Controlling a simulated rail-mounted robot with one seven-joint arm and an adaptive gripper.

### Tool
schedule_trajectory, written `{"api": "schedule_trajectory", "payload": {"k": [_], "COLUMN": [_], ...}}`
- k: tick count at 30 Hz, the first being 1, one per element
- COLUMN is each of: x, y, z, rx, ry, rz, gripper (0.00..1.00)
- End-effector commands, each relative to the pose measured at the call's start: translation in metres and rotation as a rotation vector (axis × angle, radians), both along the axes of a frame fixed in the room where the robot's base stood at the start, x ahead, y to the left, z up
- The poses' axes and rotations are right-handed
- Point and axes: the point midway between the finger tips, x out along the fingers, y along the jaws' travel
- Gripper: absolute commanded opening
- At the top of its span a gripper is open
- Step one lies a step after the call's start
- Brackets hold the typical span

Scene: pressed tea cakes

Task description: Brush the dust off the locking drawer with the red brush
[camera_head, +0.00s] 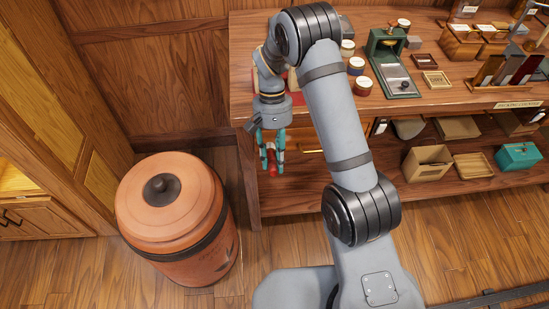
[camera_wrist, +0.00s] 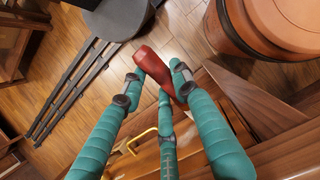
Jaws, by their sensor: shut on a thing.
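My gripper (camera_head: 271,150) hangs in front of the counter's left end, with its teal fingers pointing down. It is shut on the red brush (camera_head: 272,162). In the wrist view, the brush's red handle (camera_wrist: 151,64) sticks out between the fingertips (camera_wrist: 158,86); its bristles cannot be made out. A wooden drawer front (camera_head: 305,138) is under the counter top, partly hidden behind my gripper and arm. In the wrist view, a brass handle (camera_wrist: 141,139) shows between the fingers, close to them. I cannot make out dust on the drawer or whether the brush touches it.
A large terracotta jar (camera_head: 170,205) with a dark knob stands on the floor left of my gripper. The lower shelf holds open boxes and a teal box (camera_head: 517,156).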

Motion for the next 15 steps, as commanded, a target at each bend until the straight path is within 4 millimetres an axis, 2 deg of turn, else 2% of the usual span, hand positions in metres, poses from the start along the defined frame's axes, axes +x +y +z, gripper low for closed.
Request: {"api": "schedule_trajectory", "payload": {"k": [15], "x": [0.0098], "y": [0.0006], "z": [0.0006], "rx": [0.0], "ry": [0.0], "rz": [0.0], "gripper": [0.03]}}
